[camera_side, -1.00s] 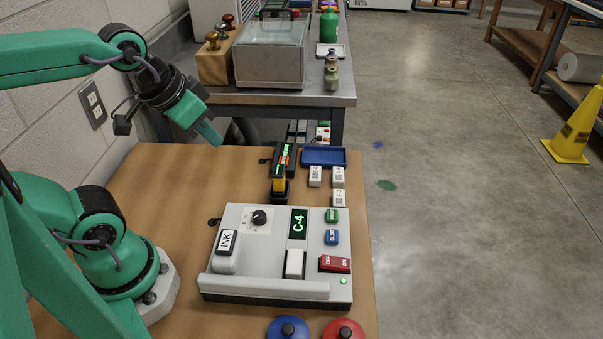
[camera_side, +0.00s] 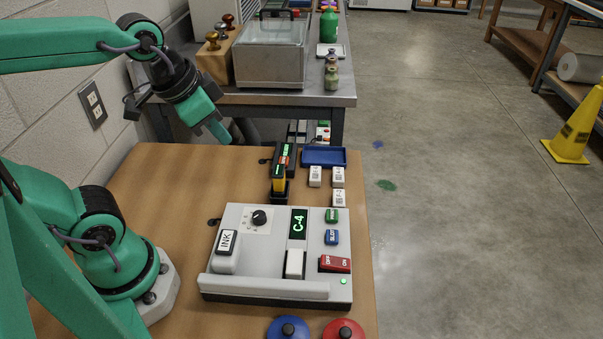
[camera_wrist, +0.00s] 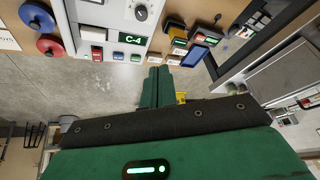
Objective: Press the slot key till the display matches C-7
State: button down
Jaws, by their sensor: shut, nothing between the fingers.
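The grey machine (camera_side: 262,272) stands on the wooden bench. Its display (camera_side: 298,224) reads C-4 in green; it also shows in the wrist view (camera_wrist: 132,39). The blue slot key (camera_side: 332,237) is on the machine's right side, between a green key (camera_side: 332,215) and a red on/off switch (camera_side: 335,264). My gripper (camera_side: 222,136) is shut and empty, up in the air beyond the machine, near the bench's far edge. In the wrist view its closed green fingers (camera_wrist: 161,88) point toward the machine's side of the scene, apart from the keys.
A black and yellow device (camera_side: 279,178), a blue tray (camera_side: 324,156) and white labelled blocks (camera_side: 338,177) lie behind the machine. A blue knob-topped lid (camera_side: 288,329) and a red one (camera_side: 344,330) are at the front. A metal table (camera_side: 300,94) with a clear-lidded box stands beyond.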

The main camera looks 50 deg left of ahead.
jog(key=w+d+m+g, duration=0.2)
jog(key=w+d+m, duration=0.5)
jog(key=m, duration=0.5)
jog(key=m+g, duration=0.3)
jog(key=m, duration=0.9)
send_over(332, 236)
jog(key=shift+f, duration=2.9)
jog(key=shift+f, duration=0.1)
notch_tip(332, 236, down, 14)
jog(key=shift+r, duration=0.1)
